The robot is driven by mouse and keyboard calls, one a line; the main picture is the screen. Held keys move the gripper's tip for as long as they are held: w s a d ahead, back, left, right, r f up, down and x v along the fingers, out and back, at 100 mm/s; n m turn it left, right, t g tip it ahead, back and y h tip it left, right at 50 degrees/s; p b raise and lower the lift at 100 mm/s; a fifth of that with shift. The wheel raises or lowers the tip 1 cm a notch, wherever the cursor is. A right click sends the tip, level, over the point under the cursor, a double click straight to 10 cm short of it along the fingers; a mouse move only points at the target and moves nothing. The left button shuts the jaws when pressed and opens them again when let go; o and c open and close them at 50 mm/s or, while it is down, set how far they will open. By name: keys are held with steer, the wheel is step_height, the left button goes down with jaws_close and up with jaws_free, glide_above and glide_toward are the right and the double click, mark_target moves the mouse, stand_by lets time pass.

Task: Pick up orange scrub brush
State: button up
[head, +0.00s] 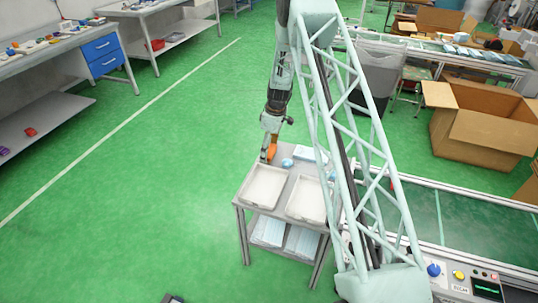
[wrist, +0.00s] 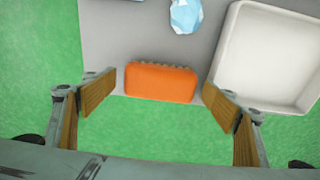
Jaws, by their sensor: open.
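The orange scrub brush (wrist: 160,83) lies near the edge of the grey table in the wrist view, its bristles showing along the far side. In the head view the brush (head: 272,151) shows as a small orange shape beside my gripper (head: 268,154). In the wrist view my gripper (wrist: 158,95) is open, with one wood-coloured finger pad to the left of the brush and one to its right. There is a gap between each pad and the brush. Nothing is held.
A white tray (wrist: 229,75) stands right of the brush in the wrist view. A crumpled light-blue item (wrist: 185,15) lies beyond the brush. In the head view, two trays (head: 246,190) (head: 288,207) sit on the small table (head: 240,207), with green floor (head: 150,210) clear to its left.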

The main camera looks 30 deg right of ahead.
stand_by(0.3)
steer(key=c, duration=0.9)
steer(key=shift+r, duration=0.1)
steer(key=shift+c, duration=0.2)
steer(key=shift+r+p, duration=0.95)
steer(key=shift+r, duration=3.95)
